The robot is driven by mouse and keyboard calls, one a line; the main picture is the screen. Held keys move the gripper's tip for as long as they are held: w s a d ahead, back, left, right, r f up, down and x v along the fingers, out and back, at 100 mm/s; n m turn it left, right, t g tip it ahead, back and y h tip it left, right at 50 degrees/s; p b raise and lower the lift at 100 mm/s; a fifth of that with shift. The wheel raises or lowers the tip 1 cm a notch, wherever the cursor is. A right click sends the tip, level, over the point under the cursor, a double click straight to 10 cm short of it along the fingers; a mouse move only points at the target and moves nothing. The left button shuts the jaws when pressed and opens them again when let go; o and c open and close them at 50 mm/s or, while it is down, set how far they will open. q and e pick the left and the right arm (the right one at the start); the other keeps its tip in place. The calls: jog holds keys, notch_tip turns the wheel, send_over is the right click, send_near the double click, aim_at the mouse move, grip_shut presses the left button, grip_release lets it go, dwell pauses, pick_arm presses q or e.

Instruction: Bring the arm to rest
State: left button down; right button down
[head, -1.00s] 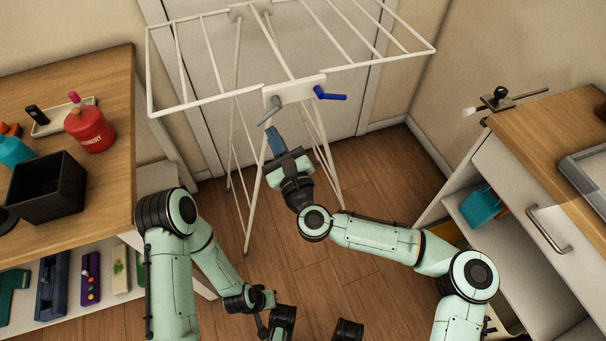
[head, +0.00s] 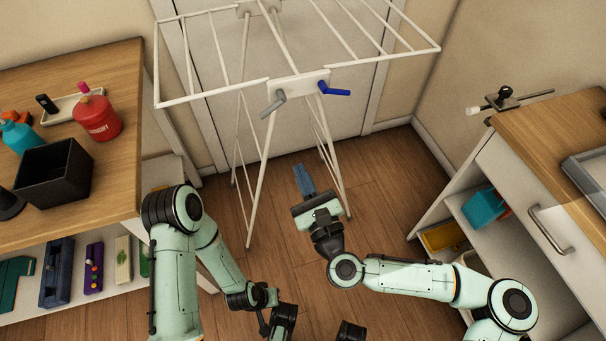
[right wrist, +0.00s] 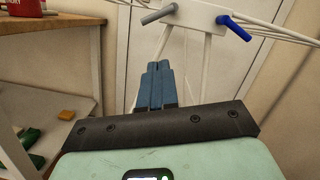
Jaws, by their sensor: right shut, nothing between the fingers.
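My right gripper (head: 305,180) points up toward the white drying rack (head: 299,84) in the head view, below the rack's front bracket and apart from it. Its blue fingers are together and empty; they also show in the right wrist view (right wrist: 157,82). The rack's bracket carries a grey lever (head: 272,104) and a blue lever (head: 334,90), and both levers show above the fingers in the wrist view. My left arm comes in at the lower left of the head view, folded downward. Its fingers cannot be made out there.
A wooden counter (head: 112,68) on the left holds a red canister (head: 98,119) and a black box (head: 54,173). A white cabinet with a drawer handle (head: 550,230) stands on the right. Wooden floor is open between the rack and the right cabinet.

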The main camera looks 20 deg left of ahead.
dwell(0.3)
